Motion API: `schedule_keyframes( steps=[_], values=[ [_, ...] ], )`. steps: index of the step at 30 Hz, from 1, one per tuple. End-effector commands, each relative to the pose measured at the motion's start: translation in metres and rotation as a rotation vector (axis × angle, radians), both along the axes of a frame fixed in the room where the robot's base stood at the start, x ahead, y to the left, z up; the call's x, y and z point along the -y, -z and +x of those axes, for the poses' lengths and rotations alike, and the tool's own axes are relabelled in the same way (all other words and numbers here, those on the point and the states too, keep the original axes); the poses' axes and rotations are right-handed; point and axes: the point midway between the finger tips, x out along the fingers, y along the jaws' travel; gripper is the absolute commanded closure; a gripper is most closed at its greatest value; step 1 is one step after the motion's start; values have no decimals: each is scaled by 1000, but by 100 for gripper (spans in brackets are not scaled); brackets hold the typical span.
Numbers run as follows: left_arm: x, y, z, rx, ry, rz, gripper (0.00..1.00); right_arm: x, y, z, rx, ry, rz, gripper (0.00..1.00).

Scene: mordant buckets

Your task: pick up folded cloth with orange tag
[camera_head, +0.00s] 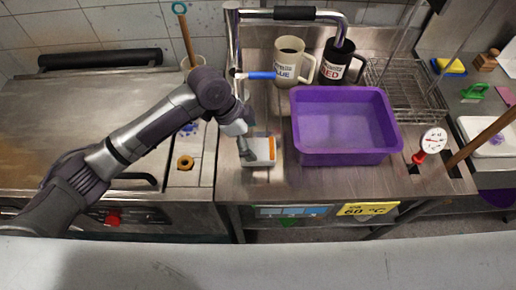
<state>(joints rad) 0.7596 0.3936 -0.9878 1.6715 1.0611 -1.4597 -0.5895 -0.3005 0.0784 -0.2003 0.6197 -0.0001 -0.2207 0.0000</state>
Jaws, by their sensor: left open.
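The folded cloth (262,151) is a small pale square with an orange tag along its right edge. It lies on the steel counter, just left of the purple basin. My left gripper (246,156) is open and points down at the cloth's left side, covering part of it. I cannot tell whether the fingers touch the cloth. My right gripper does not show.
The purple basin (345,160) stands close on the right. A white mug (292,66) and a black mug (338,66) stand behind it. A steel tap arches over the back.

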Motion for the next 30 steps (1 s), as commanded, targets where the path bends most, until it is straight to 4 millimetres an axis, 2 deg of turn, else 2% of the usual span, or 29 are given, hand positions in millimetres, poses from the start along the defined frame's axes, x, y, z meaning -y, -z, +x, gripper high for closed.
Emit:
schedule_keyframes(
  steps=[5, 9, 15, 30],
  values=[
    [4, 11, 0, -3, -1, 1, 0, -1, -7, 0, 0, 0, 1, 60],
    [10, 30, 1, -4, 0, 2, 0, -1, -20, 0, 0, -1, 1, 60],
    [17, 52, 2, 0, 0, 0, 0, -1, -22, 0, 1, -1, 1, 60],
    [17, 55, 3, 1, 0, 1, 0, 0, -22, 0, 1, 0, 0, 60]
  ],
)
